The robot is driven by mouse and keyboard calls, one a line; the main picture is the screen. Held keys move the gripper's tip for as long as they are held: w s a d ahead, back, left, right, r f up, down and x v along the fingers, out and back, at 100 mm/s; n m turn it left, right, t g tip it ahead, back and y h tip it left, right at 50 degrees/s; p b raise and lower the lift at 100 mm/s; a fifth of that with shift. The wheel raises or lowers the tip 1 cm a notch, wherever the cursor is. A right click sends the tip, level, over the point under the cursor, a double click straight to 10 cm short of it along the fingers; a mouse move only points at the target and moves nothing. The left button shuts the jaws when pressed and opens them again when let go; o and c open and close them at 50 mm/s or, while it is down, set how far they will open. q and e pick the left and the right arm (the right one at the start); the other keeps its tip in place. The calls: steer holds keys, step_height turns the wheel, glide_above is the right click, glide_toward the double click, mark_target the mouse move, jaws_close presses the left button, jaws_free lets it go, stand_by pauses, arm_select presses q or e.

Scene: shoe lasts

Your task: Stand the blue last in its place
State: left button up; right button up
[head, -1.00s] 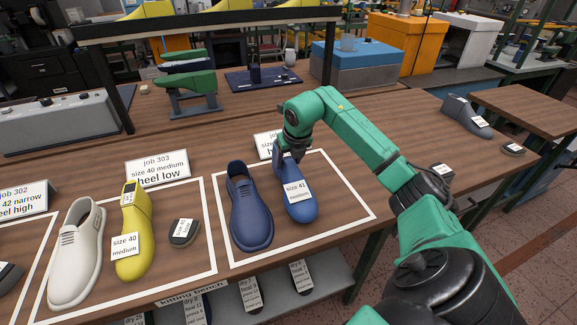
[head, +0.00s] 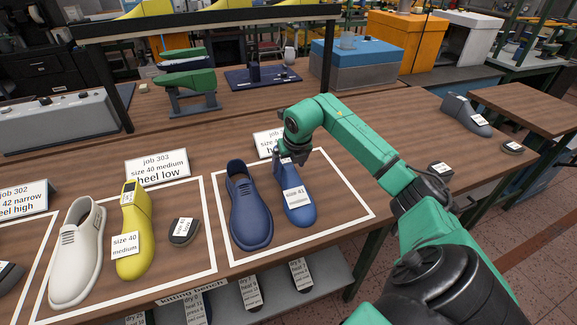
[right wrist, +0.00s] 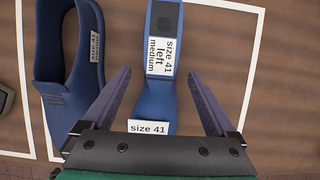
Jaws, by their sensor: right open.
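The blue last (head: 297,200) stands upright inside the right-hand white outline, just right of the dark blue shoe (head: 249,208). Its front label reads size 41. In the right wrist view the last (right wrist: 157,103) lies between my open fingers, with a gap on each side, and its top label reads size 41 left medium. My right gripper (head: 292,160) is open at the heel end of the last; the wrist view shows both fingers (right wrist: 158,98) clear of it. My left gripper is not in view.
The white outline (head: 350,190) has bare wood right of the last. A job card (head: 268,143) stands behind it. To the left are a yellow last (head: 134,240), a white shoe (head: 77,255) and a dark heel piece (head: 183,231). A grey last (head: 466,115) lies far right.

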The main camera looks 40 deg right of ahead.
steer(key=b+v, duration=0.1)
steer(key=v, duration=1)
steer(key=shift+s, duration=0.1)
step_height(320, 180, up, 5)
steer(key=p, duration=0.4)
glide_above(294, 182)
steer(key=shift+f, duration=0.2)
steer(key=s+a+b, duration=0.3)
steer(key=s+b, duration=0.5)
steer(key=s, duration=0.2)
steer(key=s+a+b, duration=0.4)
steer(key=s+b, duration=0.5)
steer(key=s, duration=0.2)
